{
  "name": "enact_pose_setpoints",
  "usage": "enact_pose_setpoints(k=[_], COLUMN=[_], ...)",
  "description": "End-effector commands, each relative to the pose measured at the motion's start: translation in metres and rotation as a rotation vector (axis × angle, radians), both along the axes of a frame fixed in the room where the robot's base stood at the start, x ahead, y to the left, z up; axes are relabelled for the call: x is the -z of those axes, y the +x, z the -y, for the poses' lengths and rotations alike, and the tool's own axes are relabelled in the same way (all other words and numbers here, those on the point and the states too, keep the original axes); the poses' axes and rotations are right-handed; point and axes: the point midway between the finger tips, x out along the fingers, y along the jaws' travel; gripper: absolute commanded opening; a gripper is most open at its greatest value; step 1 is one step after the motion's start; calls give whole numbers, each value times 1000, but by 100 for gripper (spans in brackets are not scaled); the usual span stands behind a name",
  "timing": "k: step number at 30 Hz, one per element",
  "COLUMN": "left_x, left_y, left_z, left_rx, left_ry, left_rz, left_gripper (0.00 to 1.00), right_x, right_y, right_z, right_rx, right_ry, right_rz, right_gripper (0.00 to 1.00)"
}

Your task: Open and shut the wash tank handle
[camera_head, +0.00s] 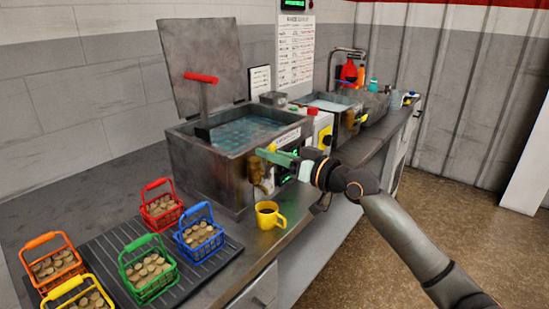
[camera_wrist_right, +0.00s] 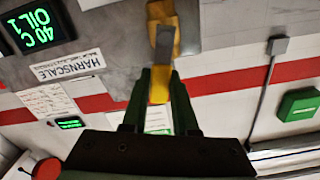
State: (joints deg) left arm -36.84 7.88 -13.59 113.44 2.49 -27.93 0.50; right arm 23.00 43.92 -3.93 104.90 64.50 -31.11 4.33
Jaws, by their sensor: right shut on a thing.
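A dark metal tank (camera_head: 205,165) stands on the bench in the middle of the head view. Its lid (camera_head: 203,60) is raised and bluish liquid shows inside. A brown-yellow valve with a yellow handle (camera_wrist_right: 159,90) is on its front. My right gripper (camera_head: 264,153) reaches in from the right at that front. In the right wrist view, my right gripper (camera_wrist_right: 161,76) has its fingers on both sides of the yellow handle, shut on it. The fingers hide part of the handle. My left gripper is not in view.
A yellow mug (camera_head: 269,214) stands just below my right gripper. Several coloured baskets of round pieces, one of them blue (camera_head: 199,236), sit on a ribbed mat (camera_head: 217,254) at lower left. A red T-handle (camera_head: 201,78) stands at the tank. A second tank and sink (camera_head: 335,102) lie behind.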

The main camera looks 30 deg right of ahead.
Motion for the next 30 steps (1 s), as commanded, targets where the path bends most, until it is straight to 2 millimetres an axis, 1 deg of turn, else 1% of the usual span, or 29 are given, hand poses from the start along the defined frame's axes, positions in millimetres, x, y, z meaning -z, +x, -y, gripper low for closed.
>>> enact_pose_setpoints(k=[6, 12, 19, 30], left_x=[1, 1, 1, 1], left_y=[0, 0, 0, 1], left_z=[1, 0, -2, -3], left_rx=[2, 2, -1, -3], left_ry=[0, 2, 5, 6], left_rz=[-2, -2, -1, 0], left_gripper=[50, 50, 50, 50], right_x=[-1, -2, -2, -2], right_y=[-3, -5, -6, -6], right_z=[-7, -12, -14, -14], right_rx=[-1, -1, -1, 0], right_ry=[-145, -231, -276, -287], right_rz=[57, 93, 112, 118], right_gripper=[0, 0, 0, 0])
